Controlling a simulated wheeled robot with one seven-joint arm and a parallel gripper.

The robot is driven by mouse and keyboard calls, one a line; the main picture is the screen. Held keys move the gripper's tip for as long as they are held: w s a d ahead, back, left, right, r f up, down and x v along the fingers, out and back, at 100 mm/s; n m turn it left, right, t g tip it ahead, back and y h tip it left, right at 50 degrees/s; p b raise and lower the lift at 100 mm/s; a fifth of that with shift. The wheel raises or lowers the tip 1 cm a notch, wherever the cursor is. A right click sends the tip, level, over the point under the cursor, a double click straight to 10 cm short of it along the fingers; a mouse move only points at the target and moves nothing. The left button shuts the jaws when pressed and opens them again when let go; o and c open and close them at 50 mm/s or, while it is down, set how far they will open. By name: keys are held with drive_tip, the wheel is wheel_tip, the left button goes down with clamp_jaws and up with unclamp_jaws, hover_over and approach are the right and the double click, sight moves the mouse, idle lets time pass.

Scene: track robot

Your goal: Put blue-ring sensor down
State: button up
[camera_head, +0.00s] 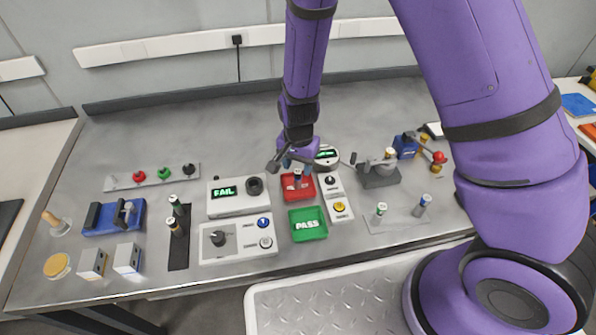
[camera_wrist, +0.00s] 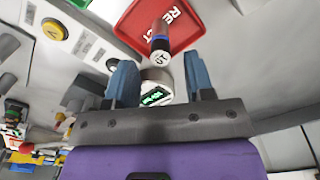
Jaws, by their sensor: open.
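The blue-ring sensor (camera_wrist: 160,42) is a small cylinder with a blue band in the wrist view. It stands in the red REJECT tray (camera_wrist: 128,18), near the tray's edge in that view. In the head view the sensor is small and partly hidden at the red tray (camera_head: 305,194). My gripper (camera_wrist: 161,62) is open, its two blue fingers apart on either side of the sensor's near end, with visible gaps. In the head view my gripper (camera_head: 286,166) is just above the back of the red tray.
The green PASS tray (camera_head: 308,231) is in front of the red tray. The FAIL display box (camera_head: 238,200) stands left, a button panel (camera_head: 340,210) right. Two more sensors (camera_head: 381,211) (camera_head: 422,205) stand further right. A black holder (camera_head: 178,253) with sensors stands left.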

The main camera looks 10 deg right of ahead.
wheel_tip(320, 180, up, 8)
drive_tip(key=r, duration=0.1)
wheel_tip(320, 180, up, 9)
drive_tip(key=n+y, duration=0.1)
hover_over(299, 171)
drive_tip(key=d, duration=0.4)
drive_tip(key=s+d+r+n+t, duration=0.1)
drive_tip(key=s+d+r, duration=0.15)
drive_tip(key=r, duration=0.25)
drive_tip(key=s+d+r+n+t, duration=0.1)
drive_tip(key=s+d+r, duration=0.15)
drive_tip(key=r, duration=0.25)
drive_tip(key=s+d+r+n+t, duration=0.1)
drive_tip(key=s+d+r, duration=0.4)
drive_tip(key=s, duration=0.3)
drive_tip(key=s+d+r+n+t+h, duration=0.1)
drive_tip(key=s+d+r+n+t, duration=0.1)
drive_tip(key=s+d+r, duration=0.3)
drive_tip(key=s+r, duration=0.1)
drive_tip(key=s, duration=0.2)
drive_tip(key=shift+d+r+n, duration=0.2)
drive_tip(key=shift+d+n, duration=0.05)
drive_tip(key=shift+n, duration=0.05)
drive_tip(key=shift+w, duration=0.1)
idle(0.5)
